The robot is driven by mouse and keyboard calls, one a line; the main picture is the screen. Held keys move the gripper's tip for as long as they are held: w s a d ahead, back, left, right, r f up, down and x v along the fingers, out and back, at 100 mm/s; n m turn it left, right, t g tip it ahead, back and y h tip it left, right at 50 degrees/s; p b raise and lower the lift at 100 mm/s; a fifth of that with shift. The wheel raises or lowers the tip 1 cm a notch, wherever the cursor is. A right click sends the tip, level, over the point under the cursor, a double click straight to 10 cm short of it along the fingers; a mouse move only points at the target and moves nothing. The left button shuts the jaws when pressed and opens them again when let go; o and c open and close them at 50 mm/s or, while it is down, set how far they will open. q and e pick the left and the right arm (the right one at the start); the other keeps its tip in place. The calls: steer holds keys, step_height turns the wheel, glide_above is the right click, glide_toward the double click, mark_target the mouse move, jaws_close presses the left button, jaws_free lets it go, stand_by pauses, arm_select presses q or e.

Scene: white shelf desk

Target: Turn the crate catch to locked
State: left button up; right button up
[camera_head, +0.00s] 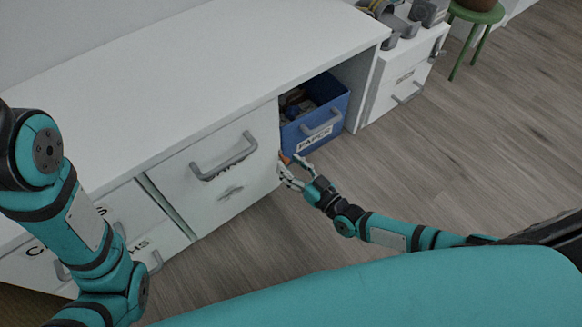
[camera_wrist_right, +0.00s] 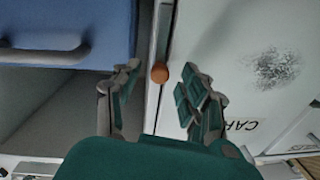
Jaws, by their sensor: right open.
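The crate catch shows as a small orange-brown knob (camera_wrist_right: 160,73) on the narrow white edge beside the blue crate. In the head view only a bit of the knob (camera_head: 284,158) shows behind my right gripper (camera_head: 290,167). The blue crate (camera_head: 335,110) sits in the open shelf bay, with a grey handle and a label on its front; its blue side fills the upper left of the wrist view (camera_wrist_right: 70,20). My right gripper (camera_wrist_right: 160,88) is open, with its fingers on either side of the knob; contact cannot be told. My left gripper is out of view.
A white drawer front (camera_head: 215,175) with a grey handle lies left of the knob. The white desk top (camera_head: 190,75) extends above. A white drawer unit (camera_head: 395,85) stands right of the crate, and a green stool (camera_head: 475,15) beyond. The wooden floor (camera_head: 420,165) in front is clear.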

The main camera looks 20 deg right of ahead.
steer(key=shift+w, duration=0.2)
steer(key=shift+c, duration=0.2)
jaws_close()
